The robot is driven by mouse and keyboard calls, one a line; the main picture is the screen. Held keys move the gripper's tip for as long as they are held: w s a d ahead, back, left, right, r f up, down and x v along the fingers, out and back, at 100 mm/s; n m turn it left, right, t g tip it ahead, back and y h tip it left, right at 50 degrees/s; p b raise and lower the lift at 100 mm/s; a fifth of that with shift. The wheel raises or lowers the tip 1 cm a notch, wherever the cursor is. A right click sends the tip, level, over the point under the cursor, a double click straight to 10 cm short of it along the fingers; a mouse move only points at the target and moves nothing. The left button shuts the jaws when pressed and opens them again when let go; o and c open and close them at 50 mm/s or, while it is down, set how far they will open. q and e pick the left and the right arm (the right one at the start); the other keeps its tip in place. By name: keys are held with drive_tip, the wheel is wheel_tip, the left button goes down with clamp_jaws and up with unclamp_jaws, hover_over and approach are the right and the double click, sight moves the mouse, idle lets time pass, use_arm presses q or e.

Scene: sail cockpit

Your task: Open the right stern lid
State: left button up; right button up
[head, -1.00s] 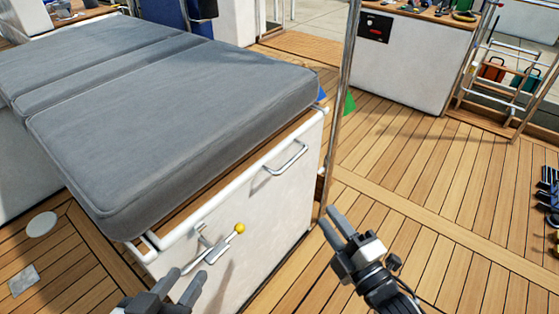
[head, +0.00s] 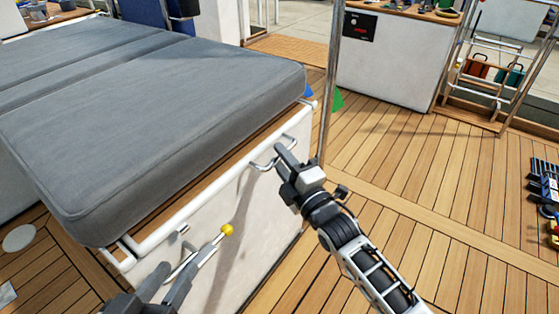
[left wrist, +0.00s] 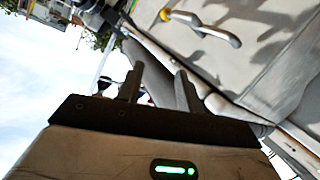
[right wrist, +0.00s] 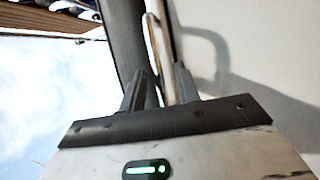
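The stern lid is the grey-cushioned top (head: 160,110) of a white locker; it lies flat and down. A bent metal handle (head: 265,164) sits on the locker's front near its right end. A metal lever with a yellow knob (head: 227,230) is on the front to the left. My left gripper (head: 165,285) is just below it, its fingers (left wrist: 158,85) apart and empty in the left wrist view.
A metal post (head: 330,90) stands just right of the locker, close to my right gripper. A white cabinet (head: 385,75) and a rack (head: 495,75) stand behind. Tools (head: 547,190) lie at the far right. The wooden deck (head: 440,210) between is clear.

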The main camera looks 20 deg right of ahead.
drive_tip(key=shift+w+a, duration=0.2)
drive_tip(key=shift+w, duration=0.25)
use_arm(q)
drive_tip(key=shift+r, duration=0.25)
use_arm(e)
drive_tip(key=shift+r, duration=0.1)
